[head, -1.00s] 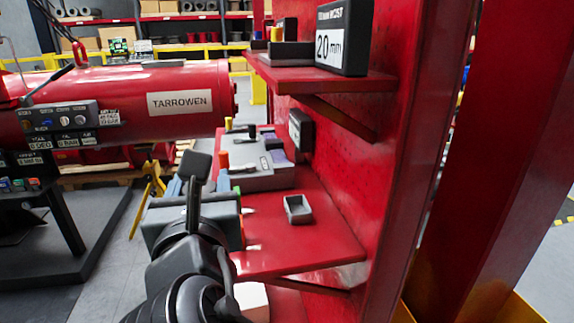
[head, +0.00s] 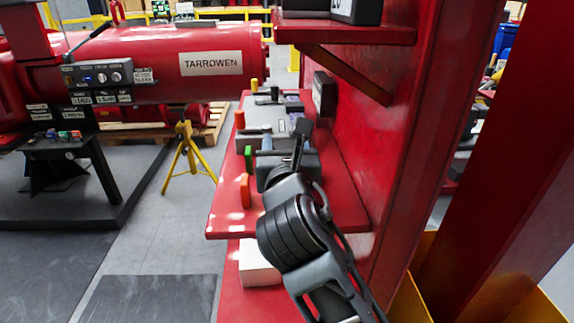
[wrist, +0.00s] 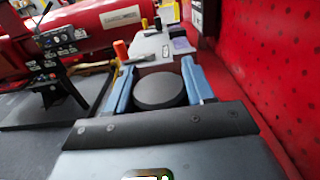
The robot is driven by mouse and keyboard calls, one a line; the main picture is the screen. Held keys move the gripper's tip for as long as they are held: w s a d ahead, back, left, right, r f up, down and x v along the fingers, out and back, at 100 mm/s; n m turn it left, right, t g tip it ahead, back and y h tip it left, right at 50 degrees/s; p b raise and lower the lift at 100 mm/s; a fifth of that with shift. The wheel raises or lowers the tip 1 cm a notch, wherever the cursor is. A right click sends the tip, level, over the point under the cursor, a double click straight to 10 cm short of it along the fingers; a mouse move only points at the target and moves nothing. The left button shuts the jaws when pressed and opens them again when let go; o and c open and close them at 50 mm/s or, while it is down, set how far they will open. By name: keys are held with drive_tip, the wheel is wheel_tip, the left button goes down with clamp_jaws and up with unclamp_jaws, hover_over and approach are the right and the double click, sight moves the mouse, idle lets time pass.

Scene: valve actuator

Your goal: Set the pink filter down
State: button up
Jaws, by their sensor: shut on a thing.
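My gripper (head: 284,145) is over the lower red shelf in the head view, just in front of the grey tray. In the wrist view its two blue fingers (wrist: 158,66) are shut on a dark grey round piece (wrist: 160,90), one finger on each side. No pink shows on this piece; only its dark round face is visible, so I cannot tell its full shape. My gripper and arm hide the piece in the head view. I cannot tell whether its underside touches the shelf (head: 226,222).
The grey tray (head: 256,142) holds several small items at the back of the shelf. Orange (head: 245,190) and green (head: 248,157) pieces stand along the left edge. A red wall (head: 365,150) closes the right side, with an upper shelf (head: 345,32) above. A white box (head: 258,265) lies below.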

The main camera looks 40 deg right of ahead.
drive_tip(key=shift+w+d+f, duration=0.1)
drive_tip(key=shift+d+f, duration=0.2)
drive_tip(key=shift+f, duration=0.05)
drive_tip(key=shift+f+b, duration=0.45)
drive_tip(key=shift+f, duration=1.4)
drive_tip(key=shift+f, duration=0.15)
drive_tip(key=o, duration=1.1)
drive_tip(key=shift+r, duration=0.2)
drive_tip(key=v, duration=1.2)
